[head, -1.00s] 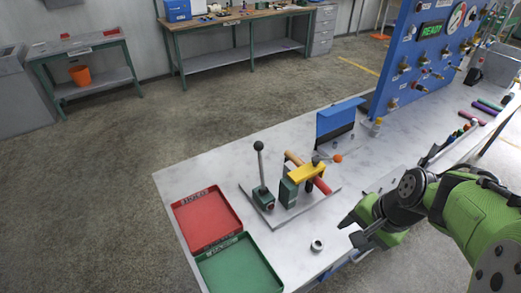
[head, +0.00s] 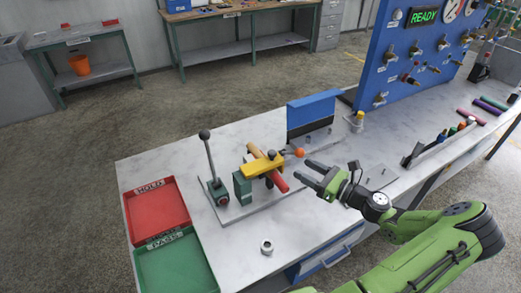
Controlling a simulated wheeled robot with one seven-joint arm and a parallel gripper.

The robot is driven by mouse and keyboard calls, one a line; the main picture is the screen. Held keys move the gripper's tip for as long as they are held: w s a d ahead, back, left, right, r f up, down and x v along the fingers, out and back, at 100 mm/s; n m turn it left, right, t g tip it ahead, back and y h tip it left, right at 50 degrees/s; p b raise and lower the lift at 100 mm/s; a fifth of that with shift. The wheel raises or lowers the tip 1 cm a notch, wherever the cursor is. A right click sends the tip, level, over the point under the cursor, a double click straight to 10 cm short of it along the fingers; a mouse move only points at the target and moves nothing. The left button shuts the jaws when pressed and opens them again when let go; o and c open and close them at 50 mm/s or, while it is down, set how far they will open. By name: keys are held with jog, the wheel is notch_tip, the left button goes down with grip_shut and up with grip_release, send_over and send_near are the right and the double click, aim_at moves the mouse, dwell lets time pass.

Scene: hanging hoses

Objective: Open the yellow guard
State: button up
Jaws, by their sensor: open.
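The yellow guard (head: 265,165) is a yellow bar lying across a red and tan hose piece (head: 279,181) on a fixture on the bench. An orange ball (head: 299,153) shows at the guard's right end. A dark green block (head: 242,187) stands under its left end. My gripper (head: 308,174) is open and empty, its fingers pointing left toward the guard, close to the orange ball. I cannot tell the exact gap between them, but nothing is between the fingers.
A lever with a dark ball (head: 205,134) stands left of the guard. Red (head: 157,212) and green (head: 178,267) trays lie at the bench's left end. A metal nut (head: 267,247) lies in front. A blue-topped plate (head: 313,110) stands behind, near the blue panel (head: 405,50).

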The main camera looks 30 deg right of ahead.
aim_at(267, 157)
jog(key=x, duration=1.4)
jog(key=shift+w+a+b, duration=0.2)
jog(key=shift+w+b, duration=0.2)
grip_shut()
